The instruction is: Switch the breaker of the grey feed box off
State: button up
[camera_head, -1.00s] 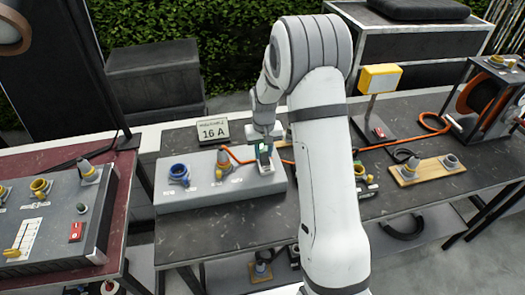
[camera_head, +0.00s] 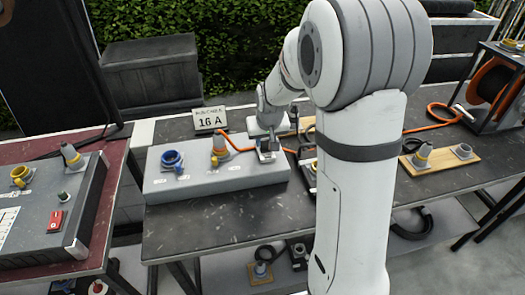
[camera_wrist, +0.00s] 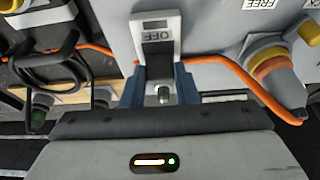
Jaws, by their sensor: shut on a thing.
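The grey feed box (camera_head: 215,178) lies on the dark table, with a blue socket (camera_head: 172,160) and a plug in a yellow socket (camera_head: 220,150) on top. My gripper (camera_head: 268,154) is at the box's right end. In the wrist view, the breaker (camera_wrist: 155,35) is a pale plate with a dark recess and the word OFF. My gripper's blue fingers (camera_wrist: 162,88) are shut on a small piece at the breaker's near end, which seems to be its lever. The lever's position is mostly hidden by the fingers.
An orange cable (camera_wrist: 245,80) runs from the plug past my fingers, close on both sides. Another grey panel with a red switch (camera_head: 55,220) is at left. The table front is clear.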

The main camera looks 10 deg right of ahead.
aim_at(265, 146)
jog(key=t+b, duration=0.1)
jog(key=b, duration=0.3)
jog(key=s+f+t+b, duration=0.1)
jog(key=t+b, duration=0.1)
jog(key=b, duration=0.3)
jog(key=s+t+b, duration=0.1)
jog(key=t+b, duration=0.1)
jog(key=b, duration=0.2)
jog(key=shift+s+f+b, duration=0.1)
jog(key=shift+f+b, duration=0.15)
jog(key=shift+b, duration=0.15)
jog(key=t+b, duration=0.1)
jog(key=b, duration=0.3)
jog(key=shift+s+t, duration=0.25)
jog(key=shift+t, duration=0.15)
jog(key=shift+r+b, duration=0.2)
jog(key=shift+b, duration=0.15)
jog(key=o, duration=1)
jog(key=shift+s+r, duration=0.2)
jog(key=p+v, duration=0.2)
jog(key=v, duration=0.5)
jog(key=shift+s, duration=0.3)
